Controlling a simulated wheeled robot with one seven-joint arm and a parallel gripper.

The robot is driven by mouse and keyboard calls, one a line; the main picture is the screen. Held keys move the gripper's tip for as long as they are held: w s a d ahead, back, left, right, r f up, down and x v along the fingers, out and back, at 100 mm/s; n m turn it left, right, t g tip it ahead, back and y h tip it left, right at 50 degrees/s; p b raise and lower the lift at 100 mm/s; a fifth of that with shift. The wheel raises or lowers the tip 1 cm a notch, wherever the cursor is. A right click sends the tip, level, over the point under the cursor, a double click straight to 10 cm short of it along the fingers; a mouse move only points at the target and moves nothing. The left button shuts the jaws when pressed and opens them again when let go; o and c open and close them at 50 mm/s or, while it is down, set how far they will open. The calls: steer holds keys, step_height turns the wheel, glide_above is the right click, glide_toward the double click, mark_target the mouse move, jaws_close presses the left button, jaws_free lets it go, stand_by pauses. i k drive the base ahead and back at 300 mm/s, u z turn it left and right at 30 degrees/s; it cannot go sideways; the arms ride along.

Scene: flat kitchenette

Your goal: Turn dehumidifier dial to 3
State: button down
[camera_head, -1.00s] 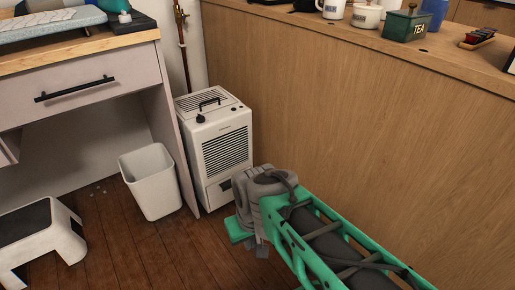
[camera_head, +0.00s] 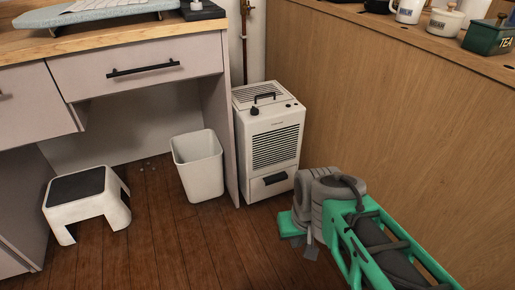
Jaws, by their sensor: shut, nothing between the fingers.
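The white dehumidifier (camera_head: 287,128) stands on the floor between the desk and the wooden counter. Its top has a black handle and a round black dial (camera_head: 255,111) near the front left corner. The dial's numbers and pointer are too small to read. Smaller dark controls (camera_head: 288,104) sit at the top's right side. My gripper (camera_head: 305,248) is low in front of and to the right of the dehumidifier, apart from the dial. Its fingers point down and look shut and empty, partly hidden by the wrist.
A white bin (camera_head: 198,168) stands just left of the dehumidifier, beside the desk's side panel (camera_head: 222,125). A step stool (camera_head: 88,203) is further left. The wooden counter (camera_head: 400,130) rises close on the right. The wooden floor (camera_head: 190,250) in front is clear.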

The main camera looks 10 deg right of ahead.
mark_target(253, 111)
steer(key=u, duration=0.35)
steer(key=i, duration=1.1)
steer(key=z, duration=0.45)
